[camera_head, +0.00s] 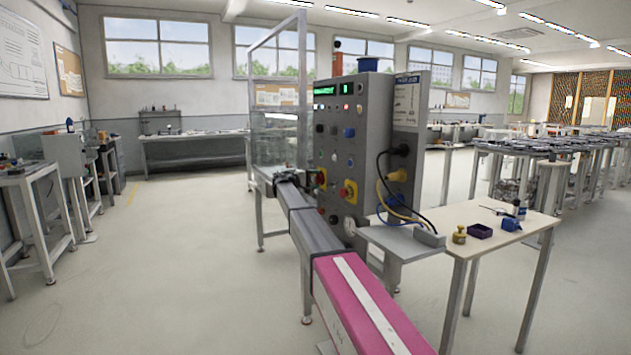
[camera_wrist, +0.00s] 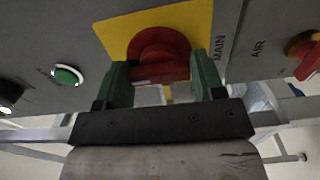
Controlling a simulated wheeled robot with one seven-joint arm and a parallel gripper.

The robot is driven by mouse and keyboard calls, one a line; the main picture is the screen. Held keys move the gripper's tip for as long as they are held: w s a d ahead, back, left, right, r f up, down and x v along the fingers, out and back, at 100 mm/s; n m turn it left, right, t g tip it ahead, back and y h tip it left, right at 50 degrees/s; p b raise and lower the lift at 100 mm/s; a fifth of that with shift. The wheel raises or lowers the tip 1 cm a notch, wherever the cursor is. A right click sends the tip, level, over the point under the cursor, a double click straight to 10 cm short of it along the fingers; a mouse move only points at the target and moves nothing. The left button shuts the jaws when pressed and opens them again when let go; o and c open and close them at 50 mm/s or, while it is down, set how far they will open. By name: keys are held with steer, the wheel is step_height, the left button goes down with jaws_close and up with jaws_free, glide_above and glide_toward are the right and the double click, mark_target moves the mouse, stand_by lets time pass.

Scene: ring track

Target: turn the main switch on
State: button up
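The main switch (camera_wrist: 160,50) is a round red rotary knob with a raised grip bar on a yellow plate marked MAIN in the wrist view. The green fingers of my gripper (camera_wrist: 160,88) are set wide apart, one on each side of the knob. I cannot tell if they touch it. Nothing is held clear of the panel. In the head view the grey control panel (camera_head: 332,150) carries red knobs on yellow plates, and I cannot tell for sure which one is MAIN.
A green lit button (camera_wrist: 67,75) is left of the switch and a red knob (camera_wrist: 303,52) near the AIR label is right of it. A small table (camera_head: 465,222) with small parts stands right of the panel. Open floor (camera_head: 180,260) lies to the left.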

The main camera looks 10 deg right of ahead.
steer(key=o, duration=0.3)
steer(key=v, duration=1)
steer(key=shift+s+a, duration=0.15)
steer(key=shift+a, duration=0.25)
steer(key=s+d+f+g+y, duration=0.2)
steer(key=s+d+f+y, duration=0.3)
steer(key=s+f, duration=0.85)
steer(key=s+d+f+g+y, duration=0.1)
steer(key=s+d+f+y, duration=0.45)
steer(key=s+f, duration=0.8)
steer(key=s+f+m+g+y, duration=0.1)
steer(key=s+f+y, duration=0.2)
steer(key=s, duration=1)
steer(key=s+f+m+g+y, duration=0.1)
steer(key=s+f+m+y, duration=0.1)
steer(key=s+f, duration=0.8)
steer(key=s+y, duration=0.1)
steer(key=s, duration=0.3)
steer(key=shift+a+g+y, duration=0.25)
steer(key=shift+g+y, duration=0.05)
steer(key=shift+y, duration=0.05)
